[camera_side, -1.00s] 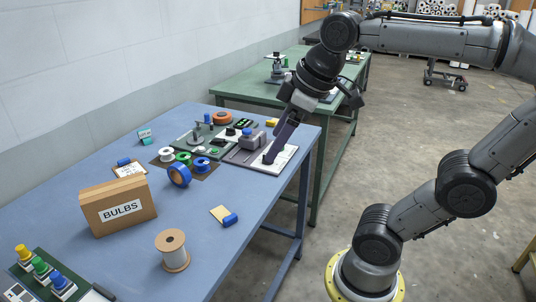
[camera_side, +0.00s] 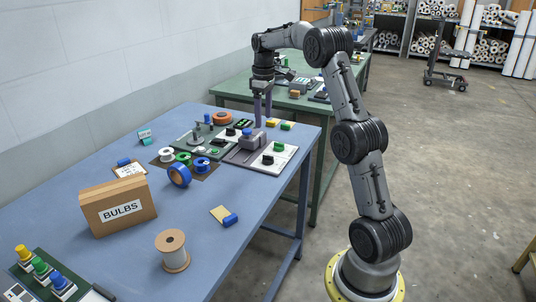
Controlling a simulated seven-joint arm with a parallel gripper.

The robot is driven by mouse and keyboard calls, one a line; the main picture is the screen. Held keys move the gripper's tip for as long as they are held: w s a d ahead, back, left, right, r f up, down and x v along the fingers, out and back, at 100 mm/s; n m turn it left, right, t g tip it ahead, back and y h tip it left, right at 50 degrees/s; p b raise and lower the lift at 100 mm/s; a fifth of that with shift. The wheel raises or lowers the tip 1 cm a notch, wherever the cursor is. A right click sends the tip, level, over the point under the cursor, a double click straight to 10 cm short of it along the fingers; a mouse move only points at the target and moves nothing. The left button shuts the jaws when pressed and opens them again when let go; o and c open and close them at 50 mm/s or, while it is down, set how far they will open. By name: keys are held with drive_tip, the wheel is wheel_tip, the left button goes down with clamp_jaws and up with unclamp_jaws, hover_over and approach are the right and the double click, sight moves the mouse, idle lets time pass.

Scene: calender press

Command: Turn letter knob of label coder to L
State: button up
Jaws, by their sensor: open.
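My gripper (camera_side: 262,122) points straight down over the far right part of the blue table, its two dark fingers apart with nothing visible between them. The fingertips are just behind a grey block with a blue knob (camera_side: 247,132). I cannot tell whether they touch anything. In front of it, a white panel (camera_side: 285,163) carries a green knob (camera_side: 279,147) and a black knob (camera_side: 268,160). Another black knob (camera_side: 231,131) stands to the left of the blue knob. Letters and markings are too small to read, and I cannot tell which of these is the label coder.
A blue table (camera_side: 120,250) holds a BULBS box (camera_side: 118,206), a wooden spool (camera_side: 173,252), tape rolls (camera_side: 180,176) and a colored button panel (camera_side: 40,277). Small yellow and green blocks (camera_side: 287,126) lie near the far edge. A green table (camera_side: 235,88) stands behind.

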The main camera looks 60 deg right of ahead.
sight(268, 159)
drive_tip(key=f, duration=1)
drive_tip(key=s+d+f, duration=0.1)
drive_tip(key=f, duration=0.4)
drive_tip(key=shift+d, duration=0.1)
clamp_jaws()
